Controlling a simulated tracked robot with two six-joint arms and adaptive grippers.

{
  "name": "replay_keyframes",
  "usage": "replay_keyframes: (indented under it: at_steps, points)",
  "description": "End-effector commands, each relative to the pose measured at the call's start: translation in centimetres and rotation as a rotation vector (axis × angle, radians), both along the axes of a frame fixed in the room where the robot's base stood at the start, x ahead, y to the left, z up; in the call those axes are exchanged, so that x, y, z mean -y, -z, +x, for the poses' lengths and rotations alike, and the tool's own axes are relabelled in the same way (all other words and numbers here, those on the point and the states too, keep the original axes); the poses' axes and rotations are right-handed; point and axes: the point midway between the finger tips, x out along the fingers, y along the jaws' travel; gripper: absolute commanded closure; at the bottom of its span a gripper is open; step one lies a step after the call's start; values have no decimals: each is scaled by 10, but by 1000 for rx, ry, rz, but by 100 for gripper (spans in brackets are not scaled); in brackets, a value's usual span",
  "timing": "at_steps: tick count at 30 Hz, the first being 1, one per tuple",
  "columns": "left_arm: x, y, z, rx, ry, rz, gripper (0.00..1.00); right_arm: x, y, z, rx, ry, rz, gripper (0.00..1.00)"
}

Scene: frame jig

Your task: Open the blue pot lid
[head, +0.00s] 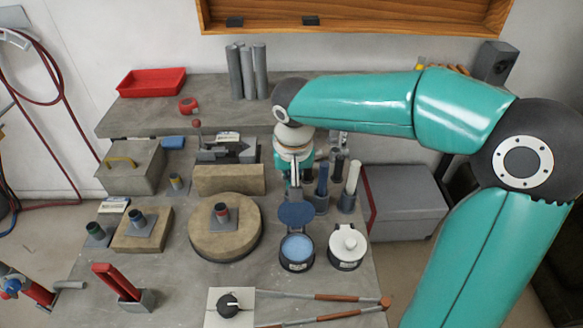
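The blue pot (297,262) stands on the bench, dark-sided with a pale label and a light blue top surface in view. Its blue lid (296,214) is up, tilted back behind the pot's rim. My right gripper (294,192) points down just behind the lid, at its upper edge. Its fingers are small and seen nearly edge-on, so I cannot tell if they are open or shut, or if they touch the lid. My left gripper is not in view.
A pot with a white lid (347,243) stands close on the right. Upright cylinders in holders (350,186) stand behind right. Long orange-handled tools (335,298) lie in front.

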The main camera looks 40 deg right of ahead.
Motion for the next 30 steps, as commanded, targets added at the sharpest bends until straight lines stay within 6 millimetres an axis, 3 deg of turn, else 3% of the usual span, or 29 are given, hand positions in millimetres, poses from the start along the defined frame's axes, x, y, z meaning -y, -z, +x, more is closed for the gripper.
replay_keyframes:
  at_steps: [7,20,30]
  points:
    - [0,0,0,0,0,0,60,4,29,4,-1,0,0,100]
    - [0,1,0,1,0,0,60,5,33,5,2,1,0,100]
    - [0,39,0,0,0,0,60,-3,32,-2,82,-2,-65,100]
